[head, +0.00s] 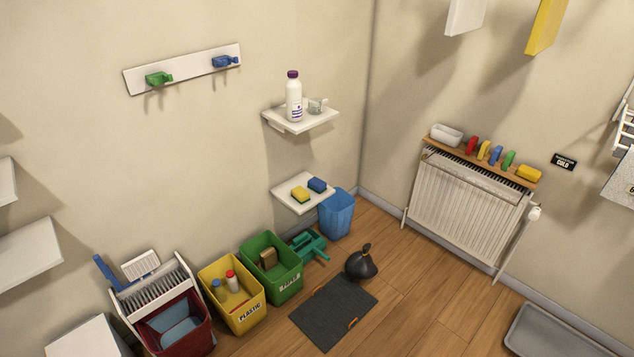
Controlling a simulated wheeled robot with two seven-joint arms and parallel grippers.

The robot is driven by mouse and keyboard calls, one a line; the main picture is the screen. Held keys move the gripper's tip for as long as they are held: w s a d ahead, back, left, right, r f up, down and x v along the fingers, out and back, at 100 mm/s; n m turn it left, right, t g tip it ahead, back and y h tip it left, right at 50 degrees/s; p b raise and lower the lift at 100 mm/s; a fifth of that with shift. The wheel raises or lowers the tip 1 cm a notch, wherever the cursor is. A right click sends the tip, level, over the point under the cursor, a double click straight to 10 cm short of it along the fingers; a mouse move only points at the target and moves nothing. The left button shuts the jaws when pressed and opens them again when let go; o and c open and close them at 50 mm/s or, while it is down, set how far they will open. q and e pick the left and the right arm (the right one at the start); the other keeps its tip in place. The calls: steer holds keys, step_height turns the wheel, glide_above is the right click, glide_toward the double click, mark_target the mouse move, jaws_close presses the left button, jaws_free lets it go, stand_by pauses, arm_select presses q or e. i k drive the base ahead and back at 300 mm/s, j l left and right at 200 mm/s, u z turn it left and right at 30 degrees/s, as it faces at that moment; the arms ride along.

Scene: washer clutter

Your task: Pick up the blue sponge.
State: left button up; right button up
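A blue sponge (317,185) with a dark underside lies on the lower small white wall shelf (298,207), left of the room's corner. A yellow sponge (300,195) lies just to its left on the same shelf, close beside it. Neither of my grippers is in the head view, and nothing is touching the blue sponge.
An upper shelf (303,124) with a white bottle (293,98) hangs above the sponges. A blue bin (336,214), green crate (285,282) and yellow crate (243,317) stand below.

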mark_target(316, 184)
steer(key=i+l+u, duration=0.1)
steer(key=i+l, duration=0.25)
steer(key=i+l+u, duration=0.1)
steer(key=i+l, duration=0.3)
steer(key=i+l+u, duration=0.1)
steer(key=i+l, duration=0.2)
steer(key=l, duration=0.3)
